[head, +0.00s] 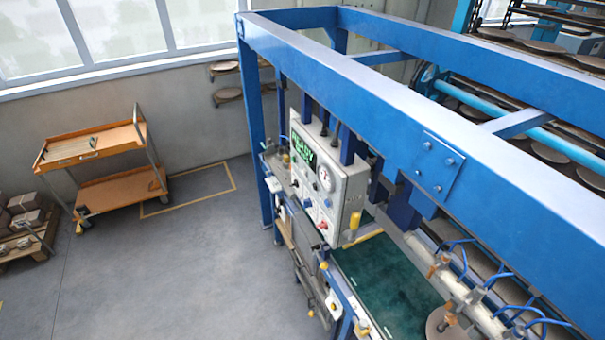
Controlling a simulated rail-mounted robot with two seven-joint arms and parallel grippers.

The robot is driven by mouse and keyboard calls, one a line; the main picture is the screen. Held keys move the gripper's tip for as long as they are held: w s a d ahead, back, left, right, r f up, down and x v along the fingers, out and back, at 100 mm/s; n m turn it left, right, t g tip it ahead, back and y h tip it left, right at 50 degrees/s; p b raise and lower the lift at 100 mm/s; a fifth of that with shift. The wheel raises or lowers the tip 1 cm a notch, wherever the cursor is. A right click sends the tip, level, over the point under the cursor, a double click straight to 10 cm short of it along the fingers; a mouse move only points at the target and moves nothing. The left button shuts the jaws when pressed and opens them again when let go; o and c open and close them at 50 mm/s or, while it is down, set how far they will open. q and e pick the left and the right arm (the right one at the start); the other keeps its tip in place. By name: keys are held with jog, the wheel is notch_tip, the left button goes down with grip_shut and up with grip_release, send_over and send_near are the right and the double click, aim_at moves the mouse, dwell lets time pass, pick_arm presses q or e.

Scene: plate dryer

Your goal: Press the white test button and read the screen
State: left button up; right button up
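A light grey control panel (352,196) stands on the machine's front side, seen at a steep angle from above. Its dark screen (302,148) carries green lettering that looks like "READY", though it is slanted and small. A round white gauge (325,178) sits to the right of the screen. Below are several small controls, among them a blue one (308,203) and a red one (322,225). I cannot tell for sure which of the small controls is the white test button. Neither of my grippers is in view.
The blue frame (400,100) of the plate dryer crosses above and right of the panel. A green belt (385,285) and blue hoses (515,315) lie below right. An orange cart (100,150) stands left. The grey floor (160,270) between is clear.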

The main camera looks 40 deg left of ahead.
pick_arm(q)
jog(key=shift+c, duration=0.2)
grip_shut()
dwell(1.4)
